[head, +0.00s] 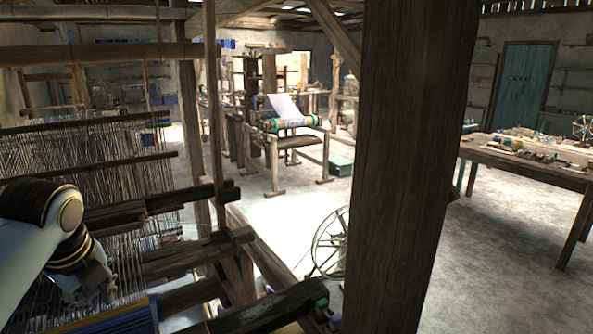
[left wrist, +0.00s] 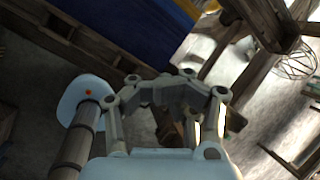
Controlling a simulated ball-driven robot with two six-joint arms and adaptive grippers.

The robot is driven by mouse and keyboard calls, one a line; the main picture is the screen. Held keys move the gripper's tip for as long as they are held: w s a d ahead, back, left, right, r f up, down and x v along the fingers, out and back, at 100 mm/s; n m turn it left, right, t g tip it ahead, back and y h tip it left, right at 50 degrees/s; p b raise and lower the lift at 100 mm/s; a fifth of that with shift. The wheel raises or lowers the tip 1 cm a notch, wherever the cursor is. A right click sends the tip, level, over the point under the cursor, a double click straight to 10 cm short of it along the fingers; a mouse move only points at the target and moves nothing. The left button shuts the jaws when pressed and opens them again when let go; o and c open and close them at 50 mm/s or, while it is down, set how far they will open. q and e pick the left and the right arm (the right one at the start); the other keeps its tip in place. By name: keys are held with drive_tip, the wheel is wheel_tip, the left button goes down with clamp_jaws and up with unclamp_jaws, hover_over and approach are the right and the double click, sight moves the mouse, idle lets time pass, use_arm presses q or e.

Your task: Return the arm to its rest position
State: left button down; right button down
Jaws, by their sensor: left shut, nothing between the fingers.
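My left arm comes in from the left in the head view, and its gripper (head: 92,284) is at the lower left, in front of the loom's warp threads (head: 95,165). In the left wrist view the left gripper (left wrist: 170,92) has its fingers drawn together with nothing between them. Below it there is grey floor and dark wood. I cannot tell from the head view whether the gripper touches the threads. My right gripper does not show in either view.
A thick wooden post (head: 405,170) stands close in front. Loom beams (head: 160,205) lie beside my left arm. A spoked wheel (head: 330,243) stands behind the post. A table (head: 520,165) with small items is at the right. The floor (head: 490,260) between is clear.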

use_arm(q)
drive_tip(key=s+d+n+h, duration=0.1)
drive_tip(key=s+d+n, duration=0.2)
drive_tip(key=s+n, duration=0.9)
drive_tip(key=s+d+n, duration=0.3)
drive_tip(key=s+n, duration=0.7)
drive_tip(key=s, duration=0.4)
wheel_tip(320, 180, down, 37)
drive_tip(key=a+g+b, duration=0.2)
drive_tip(key=b, duration=1)
drive_tip(key=s+f+b, duration=0.4)
drive_tip(key=s+f, duration=0.2)
drive_tip(key=f, duration=0.4)
drive_tip(key=s+a+f+b, duration=0.1)
drive_tip(key=s+f+b, duration=0.3)
drive_tip(key=f, duration=0.6)
drive_tip(key=s+f+g+b, duration=0.1)
drive_tip(key=s+f+b, duration=0.3)
drive_tip(key=s+f, duration=0.5)
drive_tip(key=shift+a+f, duration=0.25)
drive_tip(key=shift+f, duration=0.35)
